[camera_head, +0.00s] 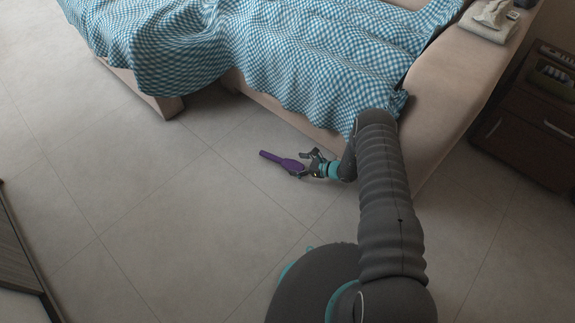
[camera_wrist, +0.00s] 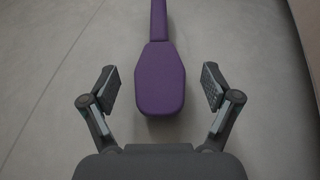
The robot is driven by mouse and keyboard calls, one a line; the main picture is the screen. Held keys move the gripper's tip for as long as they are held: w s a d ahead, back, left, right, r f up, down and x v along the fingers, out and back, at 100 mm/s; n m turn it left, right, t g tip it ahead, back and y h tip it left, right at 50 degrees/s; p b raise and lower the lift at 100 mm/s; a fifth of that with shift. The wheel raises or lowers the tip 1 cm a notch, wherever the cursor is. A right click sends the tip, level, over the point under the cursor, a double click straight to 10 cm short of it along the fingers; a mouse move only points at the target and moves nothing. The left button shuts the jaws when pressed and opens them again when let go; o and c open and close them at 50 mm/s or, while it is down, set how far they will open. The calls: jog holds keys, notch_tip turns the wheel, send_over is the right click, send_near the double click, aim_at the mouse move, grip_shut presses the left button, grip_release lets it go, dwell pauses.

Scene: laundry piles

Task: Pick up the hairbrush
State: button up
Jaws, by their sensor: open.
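The purple hairbrush (camera_head: 283,161) lies on the tiled floor in front of the sofa. Its handle points to the upper left in the head view, and its wide head is at my gripper. My gripper (camera_head: 300,164) is low by the floor at the brush head. In the wrist view, the hairbrush (camera_wrist: 160,77) runs straight ahead, its wide end between the open fingers of my gripper (camera_wrist: 160,87). There is a clear gap on both sides, and neither finger touches it. The bristles are not visible.
The sofa (camera_head: 440,75) stands just behind, with a blue checked blanket (camera_head: 300,50) hanging over its front. A dark cabinet (camera_head: 525,130) is at the right, and a dark piece of furniture (camera_head: 20,255) at the lower left. The floor (camera_head: 150,220) to the left is clear.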

aim_at(287, 163)
jog(key=shift+x, duration=2.7)
jog(key=shift+c, duration=0.2)
jog(key=c, duration=1.3)
